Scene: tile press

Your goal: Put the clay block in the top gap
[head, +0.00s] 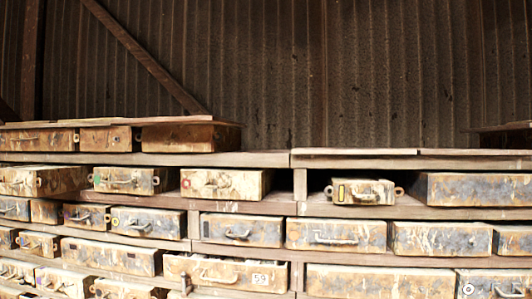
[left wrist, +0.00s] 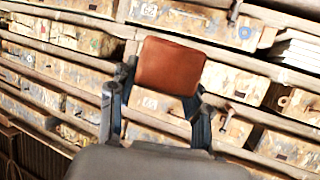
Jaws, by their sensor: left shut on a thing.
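The clay block (left wrist: 170,66) is a reddish-brown squarish block in the left wrist view. My left gripper (left wrist: 162,84) is shut on it, with one dark finger on each side. The block looks tilted in that picture, with the shelves behind it. Neither gripper nor the block shows in the head view. In the head view the top shelf row has dark openings beside the small box (head: 364,192) and right of the cream box (head: 224,184). I cannot tell which is the top gap.
Wooden shelves (head: 245,159) full of worn, handled boxes fill the lower head view. A long box (head: 475,190) stands at the right of the top row. A corrugated wall (head: 370,75) rises behind. White stacked slabs (left wrist: 298,48) show in the left wrist view.

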